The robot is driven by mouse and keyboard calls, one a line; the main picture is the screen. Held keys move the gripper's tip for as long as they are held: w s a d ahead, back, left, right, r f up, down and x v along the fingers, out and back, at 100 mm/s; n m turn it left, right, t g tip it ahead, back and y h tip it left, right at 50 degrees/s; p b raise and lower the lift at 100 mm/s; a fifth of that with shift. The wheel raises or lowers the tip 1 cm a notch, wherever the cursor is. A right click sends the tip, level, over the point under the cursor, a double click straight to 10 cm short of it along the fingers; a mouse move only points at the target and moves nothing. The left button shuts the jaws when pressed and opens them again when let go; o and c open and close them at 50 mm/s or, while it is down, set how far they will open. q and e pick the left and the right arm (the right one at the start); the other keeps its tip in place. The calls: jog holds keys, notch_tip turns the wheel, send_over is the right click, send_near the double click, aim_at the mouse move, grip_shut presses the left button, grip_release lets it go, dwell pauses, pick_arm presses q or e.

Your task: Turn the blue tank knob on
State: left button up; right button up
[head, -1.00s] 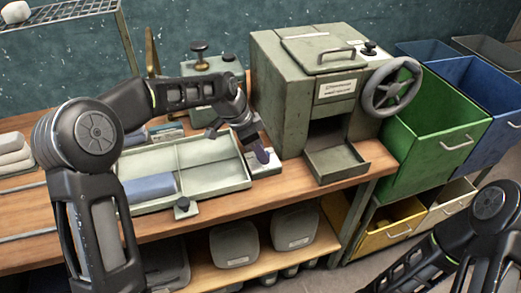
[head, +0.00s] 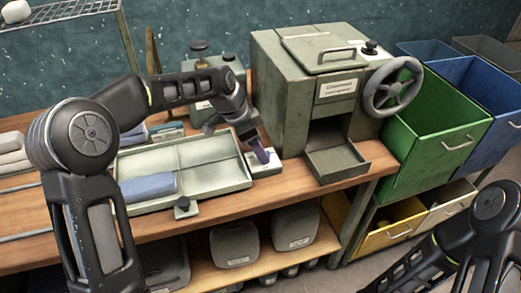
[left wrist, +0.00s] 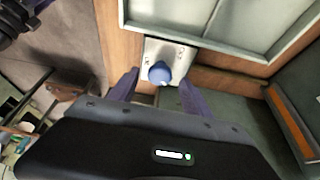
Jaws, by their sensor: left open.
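The blue tank knob (left wrist: 160,72) is a round blue knob on a pale metal plate (left wrist: 172,50) beside the tray, seen in the left wrist view. In the head view the plate (head: 268,169) lies between the tray and the green machine; the knob is mostly hidden there by my fingers. My left gripper (head: 261,155) is over the plate. In the left wrist view my left gripper (left wrist: 160,90) is open, with one purple finger on each side of the knob and a gap visible to both. My right gripper is out of view.
The pale tray (head: 215,160) with a folded blue cloth (head: 148,187) is just left of the plate. The green machine (head: 283,95) with a handwheel (head: 393,87) and open chute (head: 338,160) stands close on the right. Green (head: 440,130) and blue bins are farther right.

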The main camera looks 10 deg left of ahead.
pick_arm(q)
jog(key=v, duration=0.6)
jog(key=shift+r+b, duration=0.2)
jog(key=shift+b, duration=0.15)
jog(key=shift+a, duration=0.1)
